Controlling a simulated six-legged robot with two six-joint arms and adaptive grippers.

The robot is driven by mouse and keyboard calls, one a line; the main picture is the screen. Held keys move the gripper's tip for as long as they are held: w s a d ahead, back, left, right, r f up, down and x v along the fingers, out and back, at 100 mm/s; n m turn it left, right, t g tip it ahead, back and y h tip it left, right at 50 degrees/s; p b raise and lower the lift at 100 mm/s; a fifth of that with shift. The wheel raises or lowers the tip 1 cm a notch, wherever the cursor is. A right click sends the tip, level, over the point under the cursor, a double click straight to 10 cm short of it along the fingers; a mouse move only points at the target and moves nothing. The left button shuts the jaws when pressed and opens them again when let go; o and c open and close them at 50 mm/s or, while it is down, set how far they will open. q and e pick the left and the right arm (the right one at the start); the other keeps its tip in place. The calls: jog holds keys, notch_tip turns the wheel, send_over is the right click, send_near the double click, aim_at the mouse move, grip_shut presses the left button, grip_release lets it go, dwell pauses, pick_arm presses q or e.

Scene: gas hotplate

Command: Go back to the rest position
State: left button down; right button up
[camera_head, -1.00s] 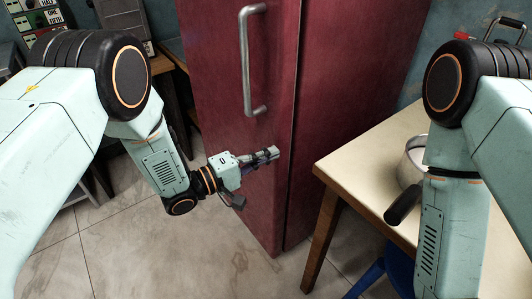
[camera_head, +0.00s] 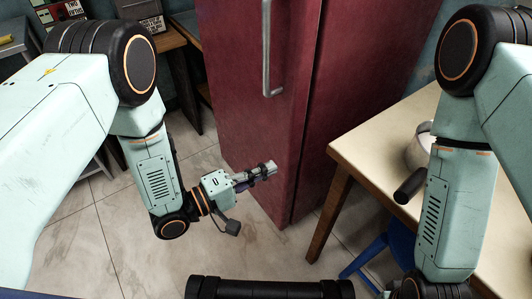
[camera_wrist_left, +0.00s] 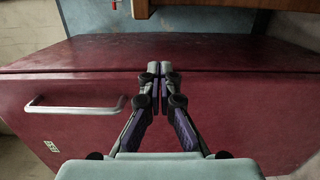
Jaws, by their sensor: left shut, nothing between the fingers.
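My left gripper (camera_head: 262,171) shows in the head view in front of the lower part of a dark red refrigerator (camera_head: 245,120). Its fingers are shut with nothing between them. In the left wrist view the two fingertips of my left gripper (camera_wrist_left: 159,70) meet in front of the red refrigerator (camera_wrist_left: 75,85). I cannot tell whether they touch its surface. My right arm comes in from the right in the head view, but its gripper is out of the picture.
The refrigerator's metal handle (camera_head: 267,50) is above my left gripper. A cream table (camera_head: 375,145) stands at right with a metal pan (camera_head: 417,150), partly hidden by my right arm. A blue stool (camera_head: 372,258) is beneath. Tiled floor (camera_head: 125,235) is open at lower left.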

pick_arm(q)
jog(key=shift+s+d, duration=0.1)
jog(key=shift+s, duration=0.1)
jog(key=s+a+f+m+g+y, duration=0.3)
jog(key=s+a+f+m+y, duration=0.35)
jog(key=a+f+y, duration=0.55)
jog(key=s+a+g+y+p, duration=0.1)
jog(key=s+a+g, duration=0.2)
jog(key=s, duration=0.7)
jog(key=s+a+g+y, duration=0.2)
jog(key=s+a, duration=0.3)
jog(key=s, duration=0.5)
jog(key=shift+a+g+p, duration=0.35)
jog(key=shift+a+g, duration=0.05)
jog(key=shift+g, duration=0.4)
